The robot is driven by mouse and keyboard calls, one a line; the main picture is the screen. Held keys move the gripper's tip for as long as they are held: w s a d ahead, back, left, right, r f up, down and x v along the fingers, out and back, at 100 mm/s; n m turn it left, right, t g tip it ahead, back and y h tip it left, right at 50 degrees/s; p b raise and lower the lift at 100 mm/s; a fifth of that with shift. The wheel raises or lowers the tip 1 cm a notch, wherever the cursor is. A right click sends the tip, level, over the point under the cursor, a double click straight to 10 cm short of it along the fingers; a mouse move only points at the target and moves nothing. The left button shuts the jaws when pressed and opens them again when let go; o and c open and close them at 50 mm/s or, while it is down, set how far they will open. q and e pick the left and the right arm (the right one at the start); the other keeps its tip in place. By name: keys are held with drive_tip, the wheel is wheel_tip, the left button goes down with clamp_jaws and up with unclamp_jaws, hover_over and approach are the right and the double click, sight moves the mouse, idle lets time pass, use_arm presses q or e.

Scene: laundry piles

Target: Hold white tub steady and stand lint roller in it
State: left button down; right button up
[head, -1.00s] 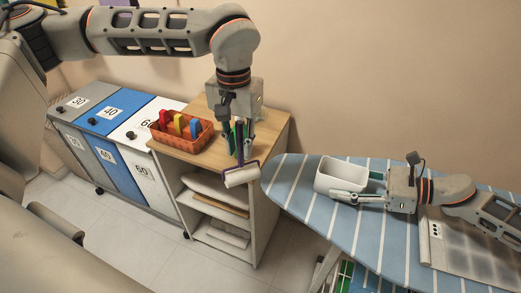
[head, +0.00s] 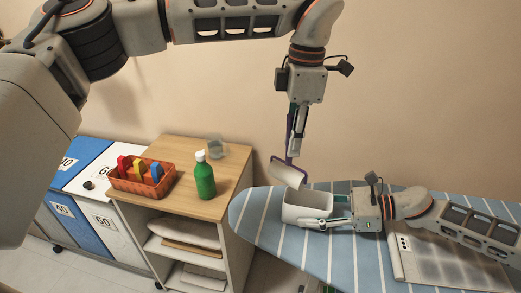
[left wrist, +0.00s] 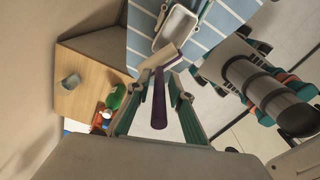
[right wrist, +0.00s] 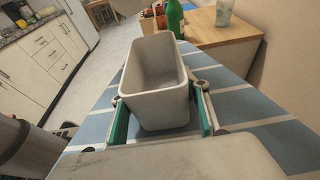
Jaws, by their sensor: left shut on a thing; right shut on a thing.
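The white tub (head: 306,213) stands upright on the ironing board's left part. My right gripper (head: 328,220) is shut on it, with one finger on each side of the tub (right wrist: 155,100) in the right wrist view. The tub looks empty there. My left gripper (head: 295,128) is shut on the purple handle of the lint roller (head: 288,174), which hangs with its white head down. The head is near the tub's far left rim in the head view, apparently above it. In the left wrist view the purple handle (left wrist: 160,100) runs between the fingers and the tub (left wrist: 177,28) lies beyond.
The blue striped ironing board (head: 262,230) also carries a grey panel (head: 455,262) at right. A wooden shelf unit (head: 180,150) on the left holds an orange basket (head: 128,186), a green bottle (head: 204,178) and a clear cup (head: 215,148). Labelled bins (head: 85,165) stand further left.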

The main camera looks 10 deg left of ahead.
use_arm(q)
drive_tip(key=d+r+n, duration=0.2)
drive_tip(key=d+n, duration=0.3)
drive_tip(key=d, duration=0.1)
wheel_tip(320, 180, down, 12)
drive_tip(key=shift+s+f, duration=0.15)
drive_tip(key=shift+f, duration=0.1)
idle(1.1)
drive_tip(key=shift+a+f, duration=0.1)
drive_tip(key=shift+f, duration=0.4)
idle(1.4)
drive_tip(key=c, duration=1.7)
unclamp_jaws()
drive_tip(key=shift+r, duration=3.5)
